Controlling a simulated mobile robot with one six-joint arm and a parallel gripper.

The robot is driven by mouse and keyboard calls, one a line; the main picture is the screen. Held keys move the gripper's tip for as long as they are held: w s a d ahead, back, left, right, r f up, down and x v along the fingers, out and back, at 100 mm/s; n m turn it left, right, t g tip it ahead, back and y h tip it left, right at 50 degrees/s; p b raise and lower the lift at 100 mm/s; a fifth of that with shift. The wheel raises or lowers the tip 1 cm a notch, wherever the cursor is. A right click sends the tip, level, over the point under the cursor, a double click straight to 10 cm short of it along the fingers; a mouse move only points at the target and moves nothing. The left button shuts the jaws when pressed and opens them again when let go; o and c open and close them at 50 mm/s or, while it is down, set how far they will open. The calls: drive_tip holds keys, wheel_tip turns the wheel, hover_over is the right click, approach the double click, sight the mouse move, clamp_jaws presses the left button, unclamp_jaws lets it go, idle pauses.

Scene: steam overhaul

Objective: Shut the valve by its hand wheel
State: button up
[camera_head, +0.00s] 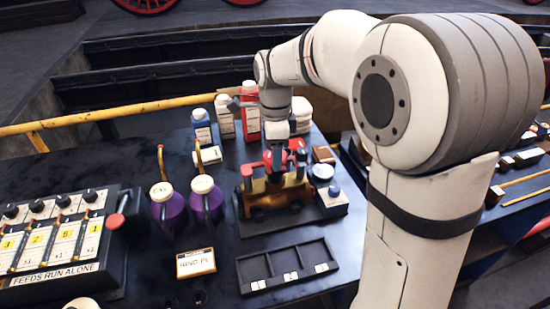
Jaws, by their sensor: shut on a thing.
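The valve (268,198) has a brass-coloured body on a dark base and stands on the dark bench, near the middle of the view. Its red hand wheel (247,171) sits on top and is partly hidden by my gripper. My gripper (276,172) reaches down from above and is shut on the hand wheel. The fingertips are small and dark here, so their exact hold on the rim cannot be made out. How far the wheel is turned cannot be told.
Two purple jugs (206,200) stand left of the valve. Several bottles (225,117) stand behind it. A dark divided tray (287,268) and a label card (196,263) lie in front. A lever panel (60,245) fills the left.

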drive_tip(key=shift+a, duration=0.1)
drive_tip(key=o, duration=1.1)
drive_tip(key=shift+c, duration=1.5)
drive_tip(key=shift+r, duration=0.1)
drive_tip(key=shift+r+p, duration=2.45)
drive_tip(key=shift+r, duration=0.45)
